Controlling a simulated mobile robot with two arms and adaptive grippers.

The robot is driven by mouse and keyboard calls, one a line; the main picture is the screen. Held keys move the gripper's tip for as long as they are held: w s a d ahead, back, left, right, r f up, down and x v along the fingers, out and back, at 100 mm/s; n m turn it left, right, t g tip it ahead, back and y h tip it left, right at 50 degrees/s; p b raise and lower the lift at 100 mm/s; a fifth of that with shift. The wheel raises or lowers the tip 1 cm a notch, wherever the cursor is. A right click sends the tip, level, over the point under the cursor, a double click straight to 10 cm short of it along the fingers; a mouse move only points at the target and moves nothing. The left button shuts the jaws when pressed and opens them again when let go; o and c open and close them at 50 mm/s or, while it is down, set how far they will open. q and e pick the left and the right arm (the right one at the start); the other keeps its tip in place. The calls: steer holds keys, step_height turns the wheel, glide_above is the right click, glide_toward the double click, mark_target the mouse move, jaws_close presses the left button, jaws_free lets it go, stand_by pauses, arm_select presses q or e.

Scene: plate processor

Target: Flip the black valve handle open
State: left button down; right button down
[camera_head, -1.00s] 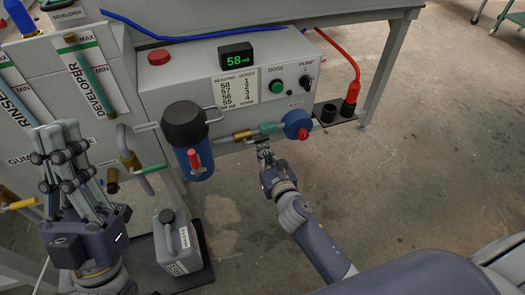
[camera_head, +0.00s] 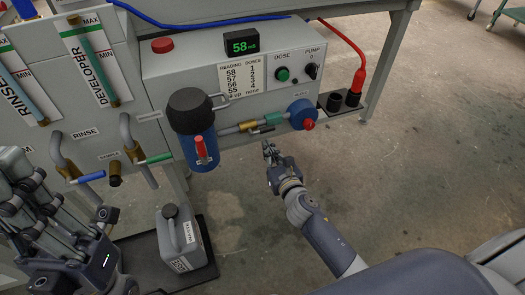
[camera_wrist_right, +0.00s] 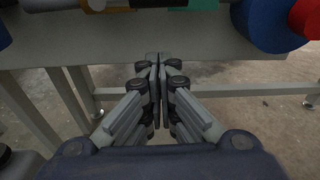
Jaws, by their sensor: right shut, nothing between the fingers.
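The black valve handle (camera_head: 262,130) lies along the underside of the thin pipe, by the brass valve body (camera_head: 248,125) and green sleeve (camera_head: 275,117). In the right wrist view a dark piece of the handle (camera_wrist_right: 118,9) shows at the top edge under the brass. My right gripper (camera_head: 268,147) is just below the handle, apart from it. Its fingers (camera_wrist_right: 157,60) are together with nothing between them. My left gripper (camera_head: 12,170) is at the left edge, partly cut off; its fingertips are unclear.
The blue round fitting (camera_head: 302,113) with a red knob ends the pipe on the right. A blue canister (camera_head: 201,148) with a black lid hangs on the left. A grey jug (camera_head: 180,238) stands in a black tray (camera_head: 208,268). Floor below my right gripper is clear.

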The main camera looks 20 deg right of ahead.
steer(key=s+r+p, duration=0.1)
steer(key=s, duration=0.8)
steer(key=shift+s+r, duration=0.3)
steer(key=shift+r, duration=0.1)
